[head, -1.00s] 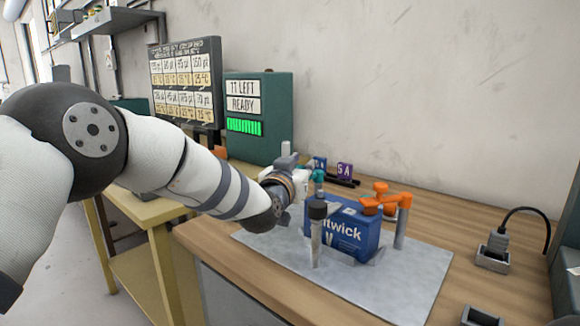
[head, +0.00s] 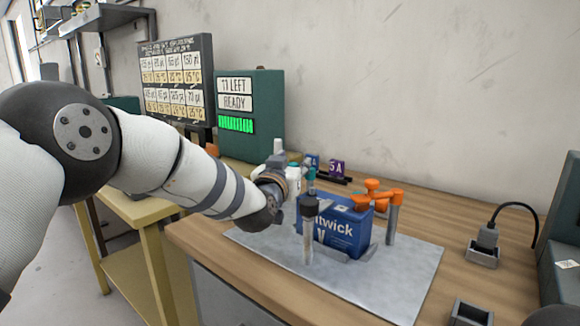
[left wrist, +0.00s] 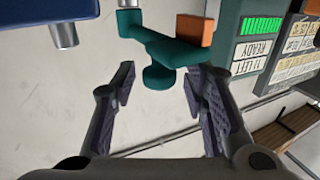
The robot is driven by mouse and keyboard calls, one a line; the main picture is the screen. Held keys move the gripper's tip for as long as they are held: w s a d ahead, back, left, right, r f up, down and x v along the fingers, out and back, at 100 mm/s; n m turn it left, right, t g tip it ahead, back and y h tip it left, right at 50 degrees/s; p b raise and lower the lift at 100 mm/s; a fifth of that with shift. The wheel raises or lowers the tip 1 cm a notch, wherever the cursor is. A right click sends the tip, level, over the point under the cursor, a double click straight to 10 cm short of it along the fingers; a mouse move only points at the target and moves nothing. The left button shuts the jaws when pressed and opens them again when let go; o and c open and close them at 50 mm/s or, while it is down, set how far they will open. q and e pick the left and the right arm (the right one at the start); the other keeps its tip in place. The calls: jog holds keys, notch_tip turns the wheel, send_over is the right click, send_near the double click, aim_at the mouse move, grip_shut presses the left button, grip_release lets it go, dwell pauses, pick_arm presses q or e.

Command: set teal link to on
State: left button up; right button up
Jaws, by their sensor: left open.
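The teal link (left wrist: 155,50) hangs in the left wrist view as a bar with a round knob. The knob is between the spread fingers of my left gripper (left wrist: 160,88), with a gap on each side. An orange block (left wrist: 195,30) is at the bar's right end. In the head view only a small part of the teal link (head: 309,175) shows behind the blue box (head: 335,230). My left gripper (head: 285,185) is open at the box's far left side, with its fingers mostly hidden.
An orange link (head: 375,192) with a metal post stands right of the box. A dark-topped post (head: 309,212) stands in front on the grey plate (head: 390,285). A green cabinet (head: 265,100) reading READY is behind. A plug in a socket (head: 484,250) is at the right.

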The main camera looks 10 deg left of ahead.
pick_arm(q)
jog(key=s+a, duration=0.2)
jog(key=s, duration=0.9)
jog(key=shift+s, duration=0.35)
